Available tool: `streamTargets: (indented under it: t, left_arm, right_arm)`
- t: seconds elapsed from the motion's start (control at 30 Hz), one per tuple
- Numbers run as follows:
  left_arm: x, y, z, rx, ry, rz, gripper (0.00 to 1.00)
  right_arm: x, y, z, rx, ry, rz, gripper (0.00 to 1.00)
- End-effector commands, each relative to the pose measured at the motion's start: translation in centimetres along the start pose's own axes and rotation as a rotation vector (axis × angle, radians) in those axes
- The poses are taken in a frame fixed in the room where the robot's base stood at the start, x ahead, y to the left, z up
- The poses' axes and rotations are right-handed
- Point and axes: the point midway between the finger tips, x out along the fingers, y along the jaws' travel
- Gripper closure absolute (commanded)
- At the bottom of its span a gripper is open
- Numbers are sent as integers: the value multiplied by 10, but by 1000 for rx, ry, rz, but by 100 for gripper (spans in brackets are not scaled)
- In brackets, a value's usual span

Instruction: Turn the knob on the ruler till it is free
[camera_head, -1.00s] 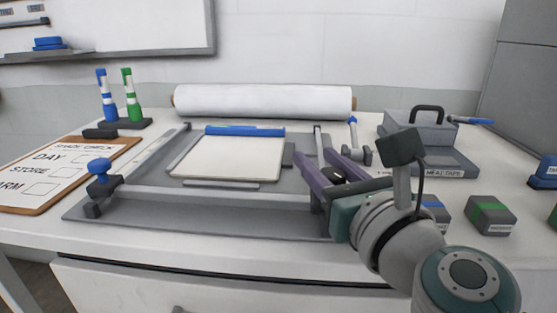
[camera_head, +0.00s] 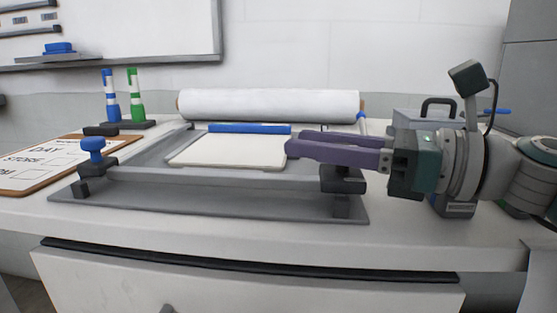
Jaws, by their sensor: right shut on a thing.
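The ruler (camera_head: 215,179) is a grey bar across the front of the flat grey press bed (camera_head: 215,208). A blue knob (camera_head: 93,149) stands upright at its left end. At its right end is a dark block (camera_head: 342,182), below the purple fingers. My right gripper (camera_head: 292,148) reaches in from the right, fingers level and pointing left over that end. My left gripper is not in view.
A cream pad with a blue strip (camera_head: 225,150) lies behind the ruler. A white roll (camera_head: 270,105) is at the back. A clipboard (camera_head: 25,178) and blue and green markers (camera_head: 134,98) stand left. A grey box with a handle (camera_head: 410,120) is behind my right arm.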

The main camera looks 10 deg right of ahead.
Motion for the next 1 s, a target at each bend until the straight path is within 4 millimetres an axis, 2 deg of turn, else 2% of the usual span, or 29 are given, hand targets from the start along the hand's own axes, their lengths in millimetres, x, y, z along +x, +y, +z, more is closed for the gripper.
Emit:
streamTargets:
  t: [0.03, 0.3, 0.87, 0.9, 1.0]
  left_arm:
    - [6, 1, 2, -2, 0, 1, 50]
    - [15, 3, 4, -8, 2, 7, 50]
    - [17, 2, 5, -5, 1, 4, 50]
    - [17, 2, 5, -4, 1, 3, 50]
    - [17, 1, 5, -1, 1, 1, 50]
  right_arm:
    - [0, 0, -2, -1, -1, 25, 100]
    - [0, 4, -1, 0, -1, 128, 100]
    - [0, 5, 0, 2, 1, 158, 100]
    - [0, 5, 0, 2, 1, 158, 55]
    - [0, 5, 0, 2, 1, 158, 44]
